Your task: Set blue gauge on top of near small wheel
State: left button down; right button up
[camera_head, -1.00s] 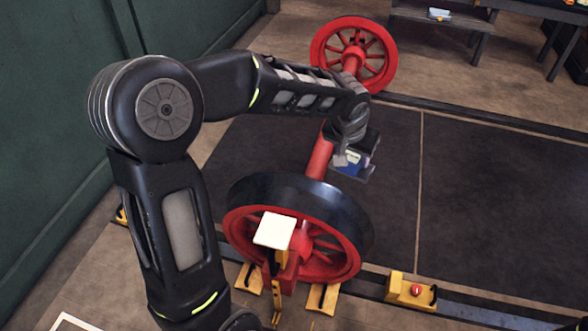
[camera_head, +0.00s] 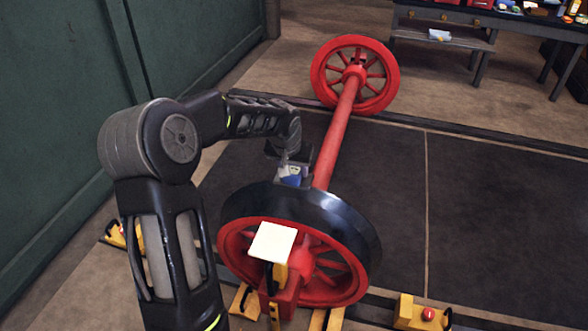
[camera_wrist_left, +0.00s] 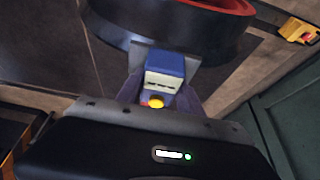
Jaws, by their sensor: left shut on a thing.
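My left gripper (camera_head: 292,173) is shut on the blue gauge (camera_head: 290,180), which shows just behind the near wheel's upper rim in the head view. In the left wrist view the blue gauge (camera_wrist_left: 163,72) sits between the fingers, with a pale face and a yellow spot. The near small wheel (camera_head: 300,212) is red with spokes and a broad black rim, standing upright on the red axle. Its black rim (camera_wrist_left: 185,30) is just beyond the gauge in the left wrist view. I cannot tell whether the gauge touches it. My right gripper is out of view.
The red axle (camera_head: 340,130) runs back to a far red wheel (camera_head: 355,75). A white card (camera_head: 273,242) stands in front of the near wheel. Yellow chocks (camera_head: 422,314) lie by the rail. Dark floor panels at right are clear; a green wall (camera_head: 60,110) is at left.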

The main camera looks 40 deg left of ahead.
aim_at(294, 166)
pick_arm(q)
jog(key=shift+f, duration=0.1)
jog(key=shift+f+b, duration=2.95)
jog(key=shift+f, duration=1.1)
jog(key=c, duration=0.7)
grip_release()
jog(key=shift+r+p, duration=4.3)
jog(key=shift+r, duration=1.7)
